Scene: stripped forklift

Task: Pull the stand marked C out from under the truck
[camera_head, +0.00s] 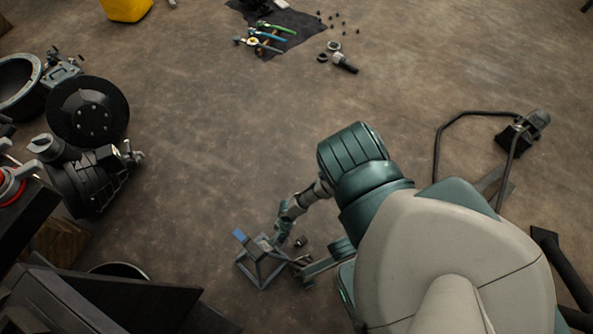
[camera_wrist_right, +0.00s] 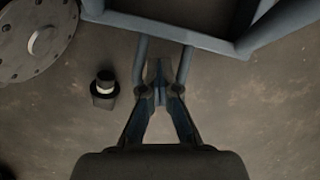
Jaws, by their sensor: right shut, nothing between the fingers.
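A small blue-grey frame stand (camera_head: 262,268) is upright on the floor near the bottom centre of the head view, with a blue patch at its top left. No letter on it can be read. My right gripper (camera_head: 278,238) reaches down to its upper side. In the right wrist view the stand's frame (camera_wrist_right: 180,33) crosses the top, and two thin bars come from it. My right gripper (camera_wrist_right: 159,88) is shut and empty, its tips between these bars. Whether they touch the stand cannot be told.
A small dark part with a pale ring (camera_wrist_right: 104,88) and a grey holed disc (camera_wrist_right: 35,40) lie beside the gripper. Black machine parts (camera_head: 88,112) lie at left, and dark panels (camera_head: 100,300) at lower left.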

